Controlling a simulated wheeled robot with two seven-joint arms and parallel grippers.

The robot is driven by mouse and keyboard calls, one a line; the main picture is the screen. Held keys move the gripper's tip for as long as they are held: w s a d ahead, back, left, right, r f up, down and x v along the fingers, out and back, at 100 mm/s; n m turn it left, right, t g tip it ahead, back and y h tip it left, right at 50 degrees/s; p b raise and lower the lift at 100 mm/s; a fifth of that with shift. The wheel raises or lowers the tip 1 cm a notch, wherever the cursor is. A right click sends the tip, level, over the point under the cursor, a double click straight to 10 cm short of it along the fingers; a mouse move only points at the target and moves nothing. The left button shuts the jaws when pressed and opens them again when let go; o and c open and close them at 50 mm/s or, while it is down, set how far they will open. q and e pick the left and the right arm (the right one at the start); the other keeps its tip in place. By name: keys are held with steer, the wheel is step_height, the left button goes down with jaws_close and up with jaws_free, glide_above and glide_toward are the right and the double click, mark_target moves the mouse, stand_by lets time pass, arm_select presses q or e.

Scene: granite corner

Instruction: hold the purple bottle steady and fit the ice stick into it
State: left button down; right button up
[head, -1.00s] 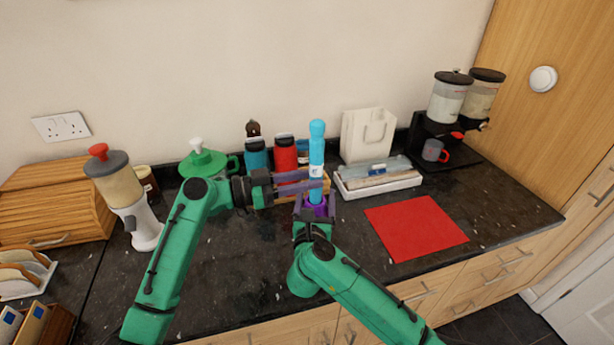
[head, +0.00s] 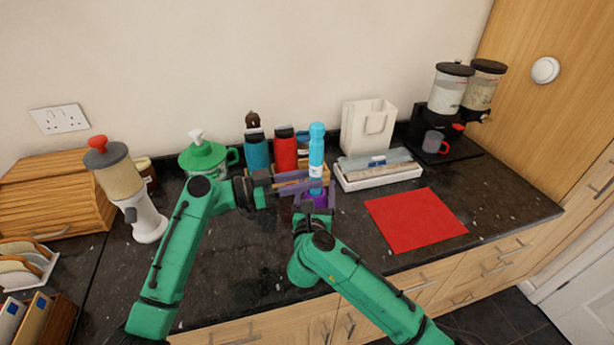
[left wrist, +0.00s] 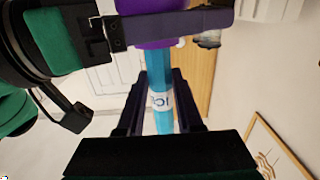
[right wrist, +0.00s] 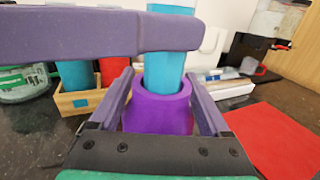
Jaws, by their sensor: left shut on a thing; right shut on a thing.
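The ice stick (head: 316,150) is a light-blue rod with a rounded top and a white label, standing nearly upright. My left gripper (head: 314,184) is shut on it from the left; the label shows between its fingers in the left wrist view (left wrist: 160,101). The purple bottle (head: 320,201) is below it, mostly hidden by my right gripper (head: 316,208) in the head view. In the right wrist view, my right gripper is shut around the bottle (right wrist: 158,112), and the stick's lower end (right wrist: 165,75) is inside its open mouth. How deep it reaches is hidden.
A red mat (head: 415,219) lies at the right on the dark counter. A white tray (head: 378,181) and a white bag (head: 368,127) stand behind. Teal (head: 257,152) and red (head: 285,148) bottles stand close behind my left gripper. The counter's front middle is clear.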

mark_target(310, 191)
arm_select(q)
steer(key=shift+f, duration=1.7)
steer(key=shift+c, duration=2.4)
jaws_free()
steer(key=shift+f, duration=0.1)
steer(key=v, duration=1.2)
arm_select(e)
steer(key=o, duration=1.4)
steer(key=shift+c, duration=0.2)
